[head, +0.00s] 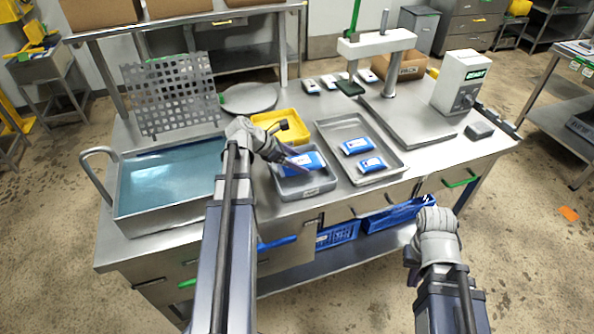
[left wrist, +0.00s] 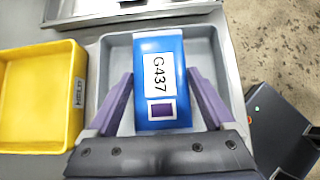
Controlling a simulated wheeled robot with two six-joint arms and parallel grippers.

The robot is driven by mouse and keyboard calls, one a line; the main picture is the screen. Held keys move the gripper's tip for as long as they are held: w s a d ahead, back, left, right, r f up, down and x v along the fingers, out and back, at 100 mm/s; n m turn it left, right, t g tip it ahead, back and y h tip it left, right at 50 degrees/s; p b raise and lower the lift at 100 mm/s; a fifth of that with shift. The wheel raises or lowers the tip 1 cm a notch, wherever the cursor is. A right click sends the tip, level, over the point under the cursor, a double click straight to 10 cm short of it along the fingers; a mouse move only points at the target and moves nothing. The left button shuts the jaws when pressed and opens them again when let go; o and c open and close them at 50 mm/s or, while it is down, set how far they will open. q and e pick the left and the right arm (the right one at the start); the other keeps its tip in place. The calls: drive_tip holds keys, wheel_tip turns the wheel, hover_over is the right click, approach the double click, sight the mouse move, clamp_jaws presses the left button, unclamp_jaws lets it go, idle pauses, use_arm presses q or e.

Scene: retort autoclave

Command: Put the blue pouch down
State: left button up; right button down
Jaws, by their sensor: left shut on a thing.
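The blue pouch (left wrist: 158,110) has a white label reading G437 and a dark purple square. It lies between the two fingers of my left gripper (left wrist: 160,78), which is shut on it. The pouch is over or in a small grey tray (left wrist: 118,50); I cannot tell whether it touches the tray's floor. In the head view the pouch (head: 312,160) shows in the grey tray (head: 309,191), partly hidden by my left gripper (head: 298,160). My right gripper (head: 432,215) is in front of the bench, away from the pouch, its fingers unclear.
Two other blue pouches (head: 357,146) lie in a long metal tray (head: 350,122) to the right. A yellow bin (head: 293,130) stands behind the grey tray. A water-filled basin (head: 170,180) is at the left, with a perforated plate (head: 170,92) behind it.

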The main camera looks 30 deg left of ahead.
use_arm(q)
drive_tip(key=shift+f+b, duration=1)
drive_tip(key=shift+f, duration=0.4)
drive_tip(key=shift+f, duration=0.2)
drive_tip(key=o, duration=1.4)
drive_tip(key=shift+r, duration=0.1)
drive_tip(key=shift+r, duration=0.25)
drive_tip(key=p+v, duration=0.8)
drive_tip(key=v, duration=0.3)
drive_tip(key=shift+s+a+r, duration=0.15)
drive_tip(key=shift+s+r, duration=0.1)
drive_tip(key=shift+s, duration=0.05)
